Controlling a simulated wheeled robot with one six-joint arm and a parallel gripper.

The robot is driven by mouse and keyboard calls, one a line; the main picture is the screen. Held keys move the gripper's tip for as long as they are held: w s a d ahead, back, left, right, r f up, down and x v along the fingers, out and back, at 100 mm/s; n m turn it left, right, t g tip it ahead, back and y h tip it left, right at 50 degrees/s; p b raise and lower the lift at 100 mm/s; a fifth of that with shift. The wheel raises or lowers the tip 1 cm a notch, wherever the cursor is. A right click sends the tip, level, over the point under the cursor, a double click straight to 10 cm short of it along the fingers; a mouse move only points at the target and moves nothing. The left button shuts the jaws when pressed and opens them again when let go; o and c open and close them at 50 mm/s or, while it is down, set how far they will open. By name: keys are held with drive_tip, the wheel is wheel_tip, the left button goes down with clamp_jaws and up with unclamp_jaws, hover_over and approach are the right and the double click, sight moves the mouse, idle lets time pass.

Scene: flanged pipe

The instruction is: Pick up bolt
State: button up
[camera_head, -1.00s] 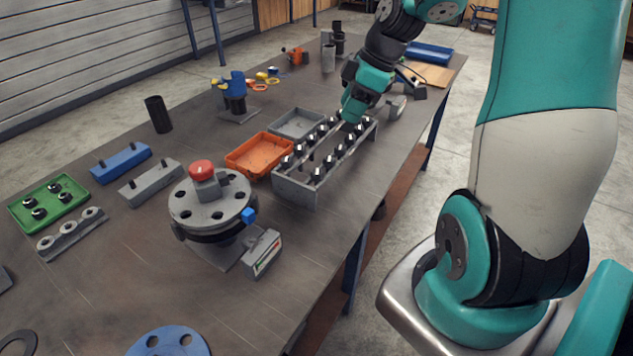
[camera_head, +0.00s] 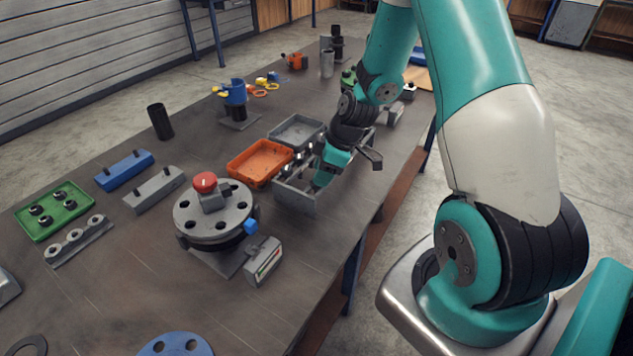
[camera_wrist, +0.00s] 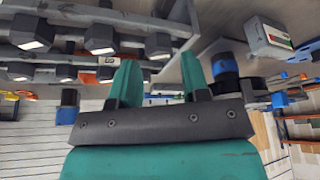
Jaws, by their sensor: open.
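The grey bolt rack (camera_head: 294,196) stands on the table, and several dark hex-headed bolts (camera_head: 300,160) show at its left side. My arm hides much of the rack. My gripper (camera_head: 321,178) is low at the rack's near end in the head view. In the wrist view my gripper (camera_wrist: 160,80) is open, with its two green fingers apart and no bolt seen held between them. Rows of bolts (camera_wrist: 100,39) hang at the upper left of that upside-down view. One bolt head (camera_wrist: 158,45) appears close to the fingertips; I cannot tell if they touch.
A flanged pipe (camera_head: 214,215) with a red-topped block and a small gauge box (camera_head: 263,261) stand nearer. A green tray (camera_head: 54,211) is at far left. The table's right edge is close.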

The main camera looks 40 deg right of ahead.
drive_tip(key=shift+x, duration=0.95)
drive_tip(key=c, duration=0.7)
drive_tip(key=shift+c, duration=0.3)
drive_tip(key=shift+r, duration=0.15)
